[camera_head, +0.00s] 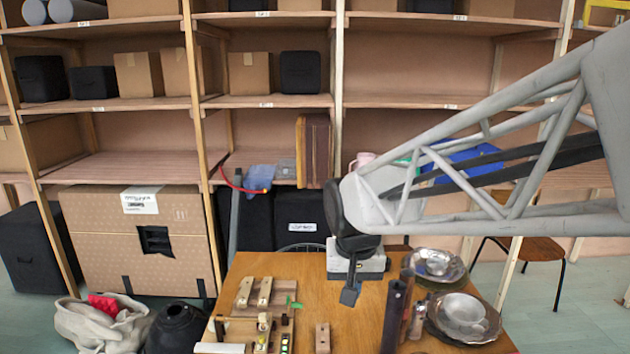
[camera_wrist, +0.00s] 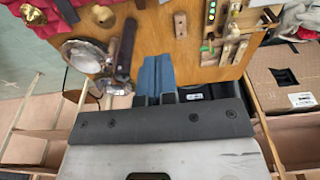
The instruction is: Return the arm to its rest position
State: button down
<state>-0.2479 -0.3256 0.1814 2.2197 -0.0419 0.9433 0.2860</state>
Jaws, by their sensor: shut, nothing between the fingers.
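My gripper (camera_head: 349,297) hangs from my arm above the wooden table (camera_head: 310,265), over its middle part. In the wrist view my gripper (camera_wrist: 154,62) shows its two fingers together, shut with nothing between them. The fingers point at the table top, and I cannot tell the exact height above it. My arm comes in from the right side of the head view.
Shelves (camera_head: 265,101) with boxes stand behind. A grey bag (camera_head: 95,325) lies at the left.

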jog(key=s+d, duration=0.6)
jog(key=s, duration=0.2)
jog(key=s+d+f+t, duration=0.1)
jog(key=s+d, duration=0.4)
jog(key=s, duration=0.4)
jog(key=shift+s+d, duration=0.25)
jog(key=shift+d, duration=0.1)
jog(key=shift+w, duration=0.15)
